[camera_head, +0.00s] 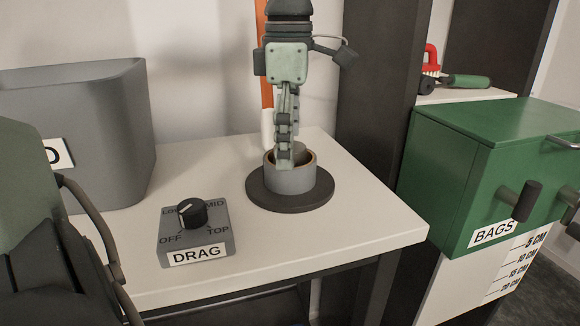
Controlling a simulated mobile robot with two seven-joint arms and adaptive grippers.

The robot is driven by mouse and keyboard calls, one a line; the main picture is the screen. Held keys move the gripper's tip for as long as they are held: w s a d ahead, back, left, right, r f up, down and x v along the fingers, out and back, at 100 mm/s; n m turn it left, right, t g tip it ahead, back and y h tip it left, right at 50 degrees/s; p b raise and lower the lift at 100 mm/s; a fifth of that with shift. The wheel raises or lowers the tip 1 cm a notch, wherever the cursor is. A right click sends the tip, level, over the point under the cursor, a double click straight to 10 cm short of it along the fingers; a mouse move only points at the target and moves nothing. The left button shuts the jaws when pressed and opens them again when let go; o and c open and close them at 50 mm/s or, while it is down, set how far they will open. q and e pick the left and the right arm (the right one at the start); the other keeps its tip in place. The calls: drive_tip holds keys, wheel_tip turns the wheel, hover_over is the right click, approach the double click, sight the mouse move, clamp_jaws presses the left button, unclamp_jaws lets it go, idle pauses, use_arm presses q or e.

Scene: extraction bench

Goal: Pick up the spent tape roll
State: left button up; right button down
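A grey tape roll (291,181) with a tan inner core lies flat on a round dark base (262,203) on the white bench. A grey post or inner part shows inside its ring. A gripper (285,163), which I take as my right one, points straight down over the roll.
A grey bin (110,125) stands at the back left of the bench. A DRAG control box (199,238) with a black knob sits at the front. A green BAGS cabinet (465,165) stands right, beyond a dark upright (380,70). An orange-and-white upright piece (267,125) is behind the gripper.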

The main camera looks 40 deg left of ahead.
use_arm(q)
drive_tip(key=shift+f, duration=1.45)
drive_tip(key=c, duration=1.1)
drive_tip(key=shift+w+r, duration=0.1)
